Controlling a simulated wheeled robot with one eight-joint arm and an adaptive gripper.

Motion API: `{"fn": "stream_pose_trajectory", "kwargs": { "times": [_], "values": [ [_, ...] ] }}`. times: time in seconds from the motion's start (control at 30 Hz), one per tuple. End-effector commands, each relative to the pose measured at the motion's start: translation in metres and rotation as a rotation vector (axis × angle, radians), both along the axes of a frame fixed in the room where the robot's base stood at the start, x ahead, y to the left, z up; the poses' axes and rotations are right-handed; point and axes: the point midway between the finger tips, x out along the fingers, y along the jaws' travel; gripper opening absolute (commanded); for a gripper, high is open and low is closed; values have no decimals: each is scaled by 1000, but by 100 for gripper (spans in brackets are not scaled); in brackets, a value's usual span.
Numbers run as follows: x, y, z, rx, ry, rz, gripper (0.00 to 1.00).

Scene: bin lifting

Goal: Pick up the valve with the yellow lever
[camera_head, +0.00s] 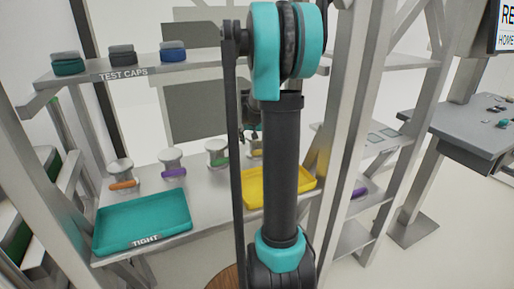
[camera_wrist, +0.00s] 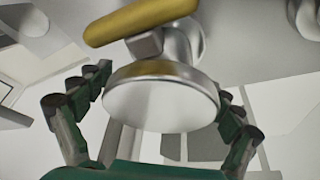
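The valve with the yellow lever (camera_wrist: 140,22) fills the middle of the wrist view. It has a silver body with a round flange (camera_wrist: 160,102) facing my camera. My gripper (camera_wrist: 168,92) is open, with one finger on each side of the flange. The left finger has a gap to it; the right finger overlaps its edge in the picture, and I cannot tell if it touches. In the head view, my arm hides most of this valve; only a bit of its yellow lever (camera_head: 258,152) shows beside my arm.
Valves with orange (camera_head: 122,184), purple (camera_head: 173,172) and green levers (camera_head: 220,162) stand left on the same shelf. A teal tray (camera_head: 140,222) and a yellow tray (camera_head: 308,182) lie in front. Caps (camera_head: 122,55) sit on the upper shelf (camera_head: 190,65). A grey post (camera_head: 345,130) stands close right of my arm.

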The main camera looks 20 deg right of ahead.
Motion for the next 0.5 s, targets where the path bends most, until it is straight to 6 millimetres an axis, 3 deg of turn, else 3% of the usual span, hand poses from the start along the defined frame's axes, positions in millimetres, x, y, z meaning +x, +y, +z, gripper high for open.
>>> {"fn": "stream_pose_trajectory", "kwargs": {
  "times": [0.07,0.5],
  "values": [
    [0,0,0,1,-1,0,76],
    [0,0,0,1,1,0,22]
  ]
}}
